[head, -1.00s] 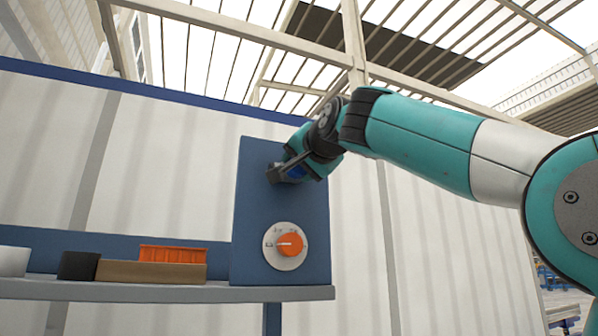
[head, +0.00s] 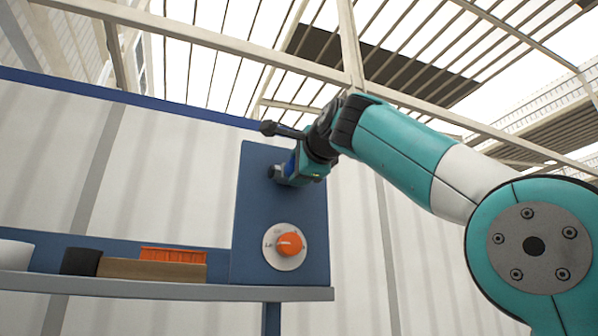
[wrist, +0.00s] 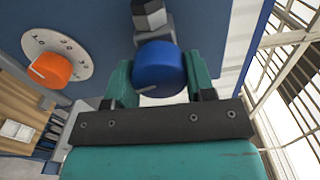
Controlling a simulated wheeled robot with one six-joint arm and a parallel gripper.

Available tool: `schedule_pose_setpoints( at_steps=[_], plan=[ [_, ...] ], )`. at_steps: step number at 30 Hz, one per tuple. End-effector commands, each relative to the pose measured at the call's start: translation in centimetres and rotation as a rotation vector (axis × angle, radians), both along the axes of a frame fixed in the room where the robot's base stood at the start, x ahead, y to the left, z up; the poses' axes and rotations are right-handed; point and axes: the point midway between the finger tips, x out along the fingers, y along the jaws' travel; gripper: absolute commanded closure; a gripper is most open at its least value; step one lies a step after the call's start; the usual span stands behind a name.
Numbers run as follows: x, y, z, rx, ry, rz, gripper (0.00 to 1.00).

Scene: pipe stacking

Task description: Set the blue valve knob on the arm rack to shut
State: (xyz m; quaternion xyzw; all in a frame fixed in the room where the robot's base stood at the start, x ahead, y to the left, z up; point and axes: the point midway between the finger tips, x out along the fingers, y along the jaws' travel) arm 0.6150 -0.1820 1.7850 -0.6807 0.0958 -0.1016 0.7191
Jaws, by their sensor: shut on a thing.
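The blue valve knob (wrist: 158,66) is between the two teal fingers of my gripper (wrist: 160,82) in the wrist view, and the gripper is shut on it. A pale mark shows at the knob's lower left edge; the fingers cover its sides. In the head view my gripper (head: 283,172) is at the upper part of the blue rack panel (head: 255,215), and the arm mostly hides the blue knob. The blue knob's dial and labels are not clearly visible, so I cannot read its setting.
An orange knob (head: 289,243) on a white dial sits lower on the panel, apart from my gripper; it also shows in the wrist view (wrist: 50,70). A shelf (head: 170,291) holds an orange crate (head: 172,254), a brown block (head: 150,269) and a dark cylinder (head: 80,262).

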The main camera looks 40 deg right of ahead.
Motion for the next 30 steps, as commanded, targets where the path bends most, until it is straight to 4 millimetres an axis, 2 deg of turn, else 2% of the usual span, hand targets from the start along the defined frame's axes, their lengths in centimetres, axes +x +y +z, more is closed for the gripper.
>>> schedule_pose_setpoints(
  at_steps=[12, 29, 30],
  plan=[
    [0.07, -0.01, -0.26, 0.188, -0.050, -0.001, 0.74],
    [0.06, 0.00, -0.25, 0.218, -0.057, -0.001, 0.74],
    [0.06, 0.00, -0.25, 0.218, -0.057, -0.001, 0.46]
  ],
)
